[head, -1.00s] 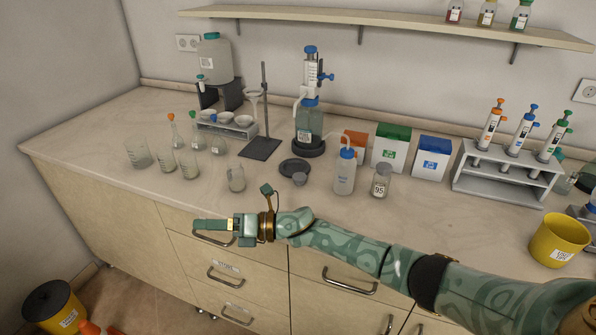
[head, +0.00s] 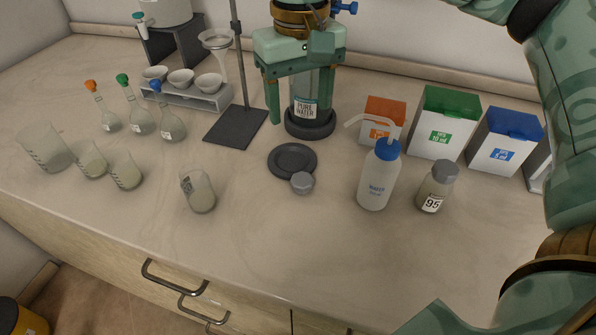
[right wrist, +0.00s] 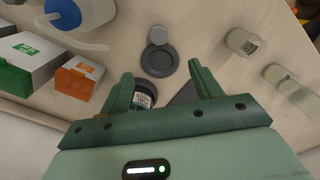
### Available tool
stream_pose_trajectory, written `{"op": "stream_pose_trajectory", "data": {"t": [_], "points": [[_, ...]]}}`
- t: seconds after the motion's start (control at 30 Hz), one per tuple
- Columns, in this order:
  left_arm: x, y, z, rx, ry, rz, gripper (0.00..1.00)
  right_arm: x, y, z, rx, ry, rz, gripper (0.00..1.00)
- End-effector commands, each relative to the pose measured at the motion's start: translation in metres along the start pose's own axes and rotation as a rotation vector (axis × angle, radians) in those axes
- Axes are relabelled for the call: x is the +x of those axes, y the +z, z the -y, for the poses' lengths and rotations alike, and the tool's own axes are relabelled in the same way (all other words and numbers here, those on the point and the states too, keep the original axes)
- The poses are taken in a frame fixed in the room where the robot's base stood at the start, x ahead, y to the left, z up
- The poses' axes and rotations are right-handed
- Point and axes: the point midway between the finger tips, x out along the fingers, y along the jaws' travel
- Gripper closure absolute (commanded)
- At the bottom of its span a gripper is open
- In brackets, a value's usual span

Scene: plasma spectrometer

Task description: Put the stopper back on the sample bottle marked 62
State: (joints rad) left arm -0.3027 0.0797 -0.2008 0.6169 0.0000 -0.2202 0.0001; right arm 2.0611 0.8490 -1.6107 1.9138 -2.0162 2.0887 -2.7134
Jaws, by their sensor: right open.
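A small grey stopper (head: 302,183) rests at the front edge of a black round disc (head: 291,158); it also shows in the right wrist view (right wrist: 159,33). An open, stopperless glass bottle (head: 199,192) with a label stands to their left; it also shows in the right wrist view (right wrist: 242,42). I cannot read its number clearly. Another bottle (head: 436,190), marked 95, has its grey stopper on. My right gripper (head: 299,105) is open and empty, fingers pointing down, in front of the pure water dispenser (head: 305,112) in the picture. My left gripper is out of view.
A wash bottle (head: 378,177) stands right of the stopper, before several cartons (head: 446,122). Flasks (head: 141,119) and beakers (head: 45,150) stand left. A stand (head: 235,127) rises behind. The counter front is clear.

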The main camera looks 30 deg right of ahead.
Motion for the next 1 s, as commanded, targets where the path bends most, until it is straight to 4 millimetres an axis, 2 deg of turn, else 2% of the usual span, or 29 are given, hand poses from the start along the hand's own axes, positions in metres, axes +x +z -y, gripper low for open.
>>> {"op": "stream_pose_trajectory", "data": {"t": [0.13, 0.27, 0.5, 0.7, 0.83, 1.0], "points": [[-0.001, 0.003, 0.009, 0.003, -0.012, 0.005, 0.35, -0.001, 0.000, 0.000, 0.002, -0.002, 0.000, 0.36], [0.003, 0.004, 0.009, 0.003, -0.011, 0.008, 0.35, 0.007, 0.000, 0.001, 0.002, -0.003, 0.003, 0.36], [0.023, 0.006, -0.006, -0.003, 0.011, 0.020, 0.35, 0.058, -0.001, 0.001, 0.001, -0.003, 0.009, 0.36], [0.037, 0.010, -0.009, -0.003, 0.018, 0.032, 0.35, 0.097, 0.000, 0.001, 0.002, -0.005, 0.007, 0.36], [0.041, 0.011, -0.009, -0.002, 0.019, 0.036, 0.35, 0.109, 0.000, 0.001, 0.002, -0.004, 0.003, 0.36], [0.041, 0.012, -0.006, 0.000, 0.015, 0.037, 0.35, 0.111, 0.000, 0.001, 0.003, -0.005, 0.001, 0.36]]}}
